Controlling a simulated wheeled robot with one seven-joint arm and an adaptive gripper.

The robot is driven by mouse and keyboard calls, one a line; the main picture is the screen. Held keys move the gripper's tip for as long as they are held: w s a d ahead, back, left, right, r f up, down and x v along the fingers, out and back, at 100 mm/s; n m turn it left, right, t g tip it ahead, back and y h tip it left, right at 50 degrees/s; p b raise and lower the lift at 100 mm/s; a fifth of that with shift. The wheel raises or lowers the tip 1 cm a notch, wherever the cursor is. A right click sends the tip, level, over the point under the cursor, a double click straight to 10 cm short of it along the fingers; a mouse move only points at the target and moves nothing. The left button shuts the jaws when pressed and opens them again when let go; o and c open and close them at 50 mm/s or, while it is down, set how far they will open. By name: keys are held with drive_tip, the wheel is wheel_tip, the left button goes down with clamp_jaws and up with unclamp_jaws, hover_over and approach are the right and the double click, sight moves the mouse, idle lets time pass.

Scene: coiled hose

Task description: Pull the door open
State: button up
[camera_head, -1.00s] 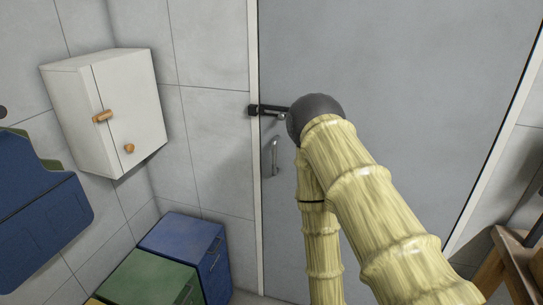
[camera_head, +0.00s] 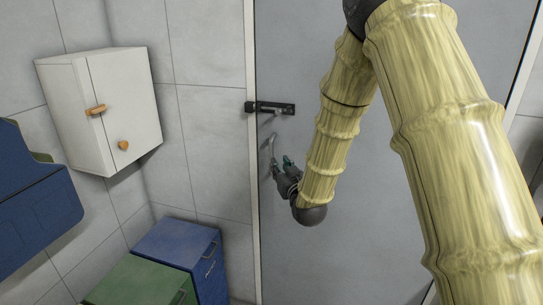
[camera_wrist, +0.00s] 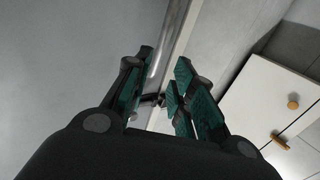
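The grey door (camera_head: 350,245) appears flush with its pale frame. Its metal handle (camera_head: 273,146) is an upright bar near the left edge, partly hidden by my gripper. A dark bolt latch (camera_head: 270,107) sits above it, across the door's left edge. My gripper (camera_head: 281,162) is at the handle's lower part. In the wrist view, my gripper (camera_wrist: 164,72) is open, its green-padded fingers apart. The handle (camera_wrist: 167,45) runs between the fingers, nearer the left one. I cannot tell whether a finger touches it.
A white cabinet (camera_head: 125,110) with wooden knobs hangs on the left wall; it also shows in the wrist view (camera_wrist: 262,100). Blue drawers (camera_head: 178,243) and a green box (camera_head: 140,283) stand below. A blue holder (camera_head: 40,220) hangs at far left.

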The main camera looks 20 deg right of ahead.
sight(272, 153)
drive_tip(key=w+p, duration=0.2)
drive_tip(key=w, duration=0.9)
drive_tip(key=shift+r, duration=0.1)
clamp_jaws()
